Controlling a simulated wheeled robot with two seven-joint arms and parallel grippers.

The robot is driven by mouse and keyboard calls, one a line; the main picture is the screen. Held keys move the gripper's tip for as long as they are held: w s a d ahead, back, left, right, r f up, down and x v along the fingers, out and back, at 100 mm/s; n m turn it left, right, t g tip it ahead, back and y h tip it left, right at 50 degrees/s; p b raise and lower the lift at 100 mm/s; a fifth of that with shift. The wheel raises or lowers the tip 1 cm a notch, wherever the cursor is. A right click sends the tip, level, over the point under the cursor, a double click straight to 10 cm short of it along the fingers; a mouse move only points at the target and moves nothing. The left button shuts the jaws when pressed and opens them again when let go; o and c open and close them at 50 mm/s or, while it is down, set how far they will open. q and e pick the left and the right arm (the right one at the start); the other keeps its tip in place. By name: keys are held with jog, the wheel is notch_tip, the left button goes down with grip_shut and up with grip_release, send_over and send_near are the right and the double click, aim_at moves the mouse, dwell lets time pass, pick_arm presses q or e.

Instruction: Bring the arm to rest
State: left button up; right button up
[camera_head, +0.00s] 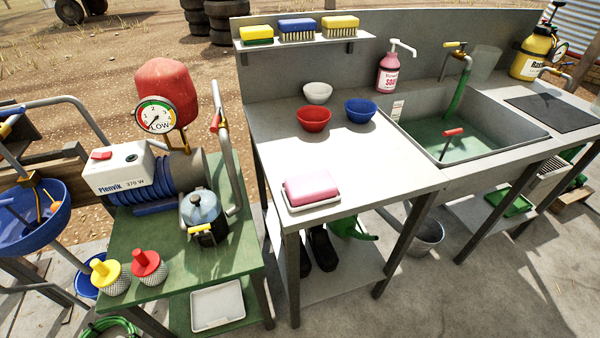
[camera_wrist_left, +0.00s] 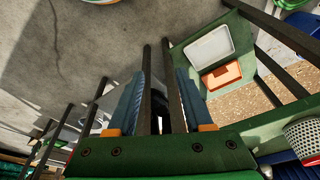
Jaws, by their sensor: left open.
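Neither of my arms nor grippers shows in the head view. In the left wrist view my left gripper (camera_wrist_left: 160,73) shows as two blue fingers with orange parts at their base, beyond a green bolted part along the bottom edge. The fingers stand apart, and I see nothing held between them. Two dark bars run through the gap in the picture; I cannot tell their distance. My right gripper is in neither view.
A green table (camera_head: 148,251) holds a pump and two capped shakers. A grey bench (camera_head: 375,172) holds bowls and a pink block on a white dish (camera_head: 311,203). A white tray (camera_head: 217,304) lies on the lower green shelf. Concrete floor (camera_head: 450,305) is clear at the front right.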

pick_arm(q)
jog(key=s+a+f+g, duration=0.1)
jog(key=s+a+f, duration=0.1)
jog(key=s+f, duration=1.2)
notch_tip(320, 180, down, 2)
jog(key=shift+s+a+f+g+p, duration=0.1)
jog(key=shift+s+a+g+p, duration=0.1)
jog(key=shift+g+p, duration=0.15)
dwell(1.0)
